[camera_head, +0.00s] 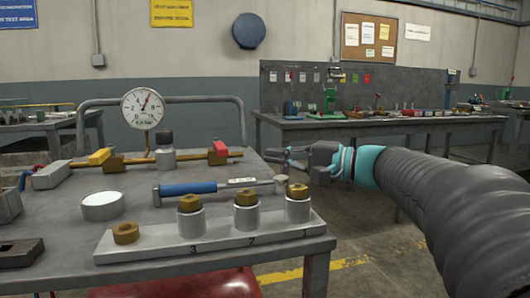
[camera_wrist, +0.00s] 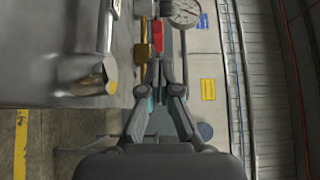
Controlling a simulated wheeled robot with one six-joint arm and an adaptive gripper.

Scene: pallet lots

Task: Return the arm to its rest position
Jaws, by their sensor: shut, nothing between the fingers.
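My arm reaches in from the right in the head view, a ribbed dark sleeve with a teal band near the wrist. My gripper (camera_head: 274,156) is stretched out to the left, beside the right end of the workbench (camera_head: 290,222). It is shut with nothing held. In the wrist view my gripper (camera_wrist: 160,68) shows shut at the middle, its fingers pointing up the picture. From the head view I cannot tell exactly how high it stands over the bench edge.
A block (camera_head: 222,238) numbered 3, 2, 1 carries grey cylinders with brass tops at the bench front. A blue-handled tool (camera_head: 188,188) lies behind it. A dial gauge (camera_head: 142,108) stands at the back. Another bench (camera_head: 400,122) stands behind. Floor right of the bench looks clear.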

